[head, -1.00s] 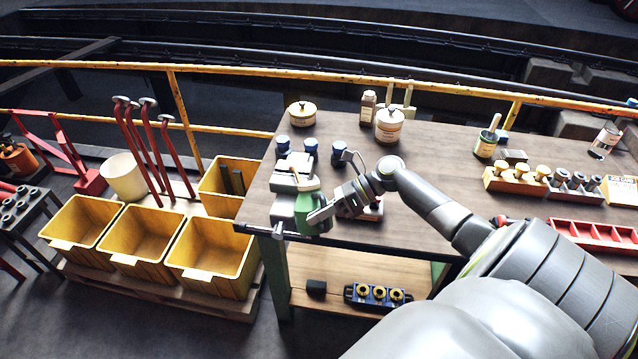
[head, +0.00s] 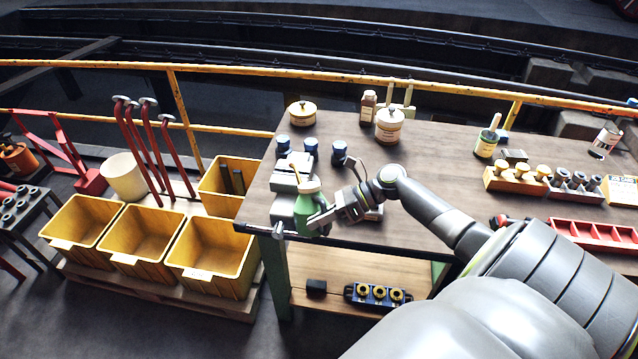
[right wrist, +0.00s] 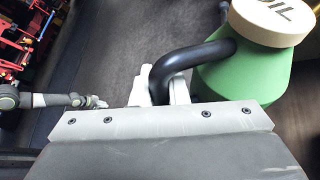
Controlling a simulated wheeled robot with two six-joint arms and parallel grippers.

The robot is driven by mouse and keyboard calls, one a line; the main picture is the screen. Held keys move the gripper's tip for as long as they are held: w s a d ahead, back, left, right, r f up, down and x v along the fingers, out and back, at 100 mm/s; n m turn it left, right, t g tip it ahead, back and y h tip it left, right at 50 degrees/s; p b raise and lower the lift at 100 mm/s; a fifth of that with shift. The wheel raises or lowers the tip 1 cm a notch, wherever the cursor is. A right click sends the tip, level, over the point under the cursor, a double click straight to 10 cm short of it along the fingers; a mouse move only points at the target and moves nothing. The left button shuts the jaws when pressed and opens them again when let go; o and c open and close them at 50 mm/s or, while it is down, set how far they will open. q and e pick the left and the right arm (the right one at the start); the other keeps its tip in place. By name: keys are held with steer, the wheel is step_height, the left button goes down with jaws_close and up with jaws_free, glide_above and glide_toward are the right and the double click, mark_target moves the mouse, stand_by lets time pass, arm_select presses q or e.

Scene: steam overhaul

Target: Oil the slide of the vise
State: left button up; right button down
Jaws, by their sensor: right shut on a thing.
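A green oil can (head: 306,210) with a cream lid is at the front left corner of the workbench. My right gripper (head: 322,220) is shut on its black handle, which shows in the right wrist view (right wrist: 190,60) beside the can's lid, marked OIL (right wrist: 272,20). The can's thin yellow spout (head: 295,171) points up and left over the grey vise (head: 284,186). The can hides part of the vise and its slide. I cannot see whether the spout touches the vise or whether oil flows. A grey arm, apparently my left, ends in a small gripper (right wrist: 96,102); its opening is unclear.
Blue-capped pieces (head: 311,145) stand behind the vise. Yellow bins (head: 140,237) stand left of the bench. The bench's middle is clear.

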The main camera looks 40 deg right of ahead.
steer(key=shift+s+a+r+n+t, duration=0.1)
steer(key=shift+r+n+t, duration=0.1)
steer(key=shift+r, duration=0.75)
steer(key=shift+s+a+r+n+t, duration=0.1)
steer(key=shift+r+t, duration=0.1)
steer(key=shift+r, duration=0.75)
steer(key=f+n+t, duration=0.1)
steer(key=w+f+n+t+b, duration=0.1)
steer(key=shift+a+f+b, duration=0.2)
steer(key=shift+f+b, duration=0.1)
